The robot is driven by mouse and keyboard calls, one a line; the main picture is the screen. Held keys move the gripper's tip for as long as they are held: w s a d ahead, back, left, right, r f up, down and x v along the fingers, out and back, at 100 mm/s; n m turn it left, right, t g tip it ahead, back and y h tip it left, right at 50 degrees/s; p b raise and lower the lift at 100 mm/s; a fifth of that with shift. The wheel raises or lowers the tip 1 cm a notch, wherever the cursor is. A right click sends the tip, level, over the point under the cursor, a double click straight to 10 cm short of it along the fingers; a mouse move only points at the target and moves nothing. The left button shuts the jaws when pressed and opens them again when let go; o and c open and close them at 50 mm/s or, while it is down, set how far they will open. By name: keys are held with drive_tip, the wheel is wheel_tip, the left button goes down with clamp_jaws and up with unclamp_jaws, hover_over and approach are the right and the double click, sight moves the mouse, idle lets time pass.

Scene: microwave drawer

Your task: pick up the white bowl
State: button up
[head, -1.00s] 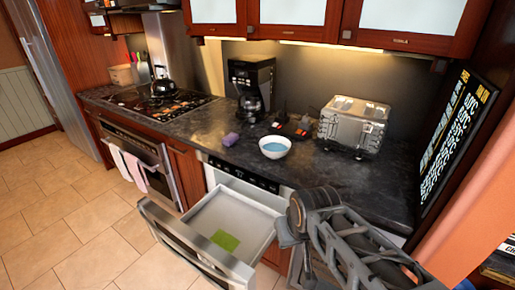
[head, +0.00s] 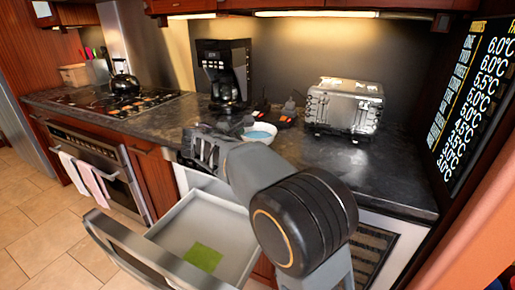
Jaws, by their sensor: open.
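The white bowl (head: 262,134) stands upright on the dark countertop, with a blue inside showing. Its lower front is partly hidden by my arm. My gripper (head: 229,129) is open, at the counter just left of the bowl in the picture. The gripper and bowl look very close, but I cannot tell whether they touch. The fingers are small and dark against the counter, and nothing shows between them.
An open drawer (head: 171,240) with a green square (head: 203,257) inside juts out below the counter. A coffee maker (head: 224,75) stands behind, a silver toaster (head: 344,106) to the right. Small dark and red items (head: 287,117) lie behind the bowl. Bare counter lies right.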

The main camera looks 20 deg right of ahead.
sight(265, 139)
drive_tip(key=x, duration=0.7)
drive_tip(key=shift+w+a+r, duration=0.15)
drive_tip(key=shift+w, duration=0.15)
drive_tip(key=shift+b+x, duration=0.4)
drive_tip(key=shift+x, duration=2.9)
drive_tip(key=shift+s, duration=0.15)
clamp_jaws()
